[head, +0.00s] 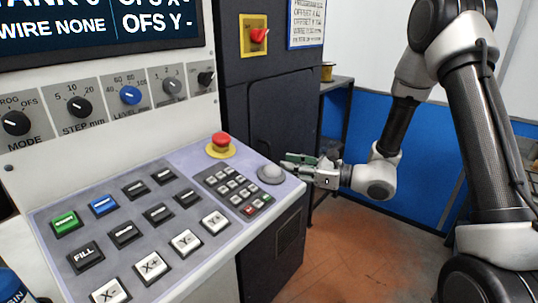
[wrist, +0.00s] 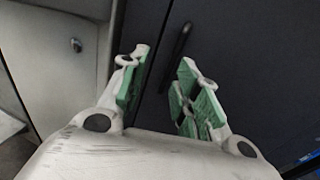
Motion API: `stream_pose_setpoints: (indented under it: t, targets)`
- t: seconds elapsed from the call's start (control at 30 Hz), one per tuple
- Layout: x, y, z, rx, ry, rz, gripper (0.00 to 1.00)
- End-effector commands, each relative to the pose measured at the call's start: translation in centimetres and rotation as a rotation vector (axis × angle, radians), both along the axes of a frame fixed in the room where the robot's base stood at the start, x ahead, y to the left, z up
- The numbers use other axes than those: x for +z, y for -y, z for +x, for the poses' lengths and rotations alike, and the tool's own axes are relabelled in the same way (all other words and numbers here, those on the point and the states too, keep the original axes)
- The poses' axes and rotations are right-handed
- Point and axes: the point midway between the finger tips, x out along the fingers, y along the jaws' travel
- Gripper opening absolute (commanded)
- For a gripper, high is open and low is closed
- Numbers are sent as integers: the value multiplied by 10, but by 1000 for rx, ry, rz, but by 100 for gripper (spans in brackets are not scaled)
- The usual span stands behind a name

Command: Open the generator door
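The generator door (head: 282,112) is a dark panel on the front of a dark cabinet, and it looks shut. In the wrist view the dark door surface (wrist: 245,60) fills the right side, and a slim black handle (wrist: 182,42) stands out on it, close to a vertical seam. My gripper (head: 290,162) is in front of the cabinet, past the console's right end. Its green-padded fingers (wrist: 163,60) are apart with nothing between them. In the wrist view the handle lies beyond the fingertips, towards the right finger. The handle cannot be made out in the head view.
The sloped console (head: 120,230) with buttons and a red emergency stop (head: 221,141) stands close left of my gripper. A red switch on a yellow plate (head: 255,35) is above the door. A dark shelf stand (head: 335,120) and a blue partition (head: 440,160) are behind. Tiled floor (head: 350,255) is open.

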Motion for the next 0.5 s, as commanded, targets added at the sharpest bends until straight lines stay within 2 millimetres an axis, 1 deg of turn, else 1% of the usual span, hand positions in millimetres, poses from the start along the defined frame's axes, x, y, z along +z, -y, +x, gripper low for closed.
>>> stream_pose_setpoints:
  t: [0.03,0.17,0.4,0.5]
  targets:
    - [4,0,9,-31,-1,23,32]
    - [12,-7,22,-64,-4,57,32]
    - [12,-44,39,-61,-4,57,32]
    - [12,-56,46,-62,-4,55,32]
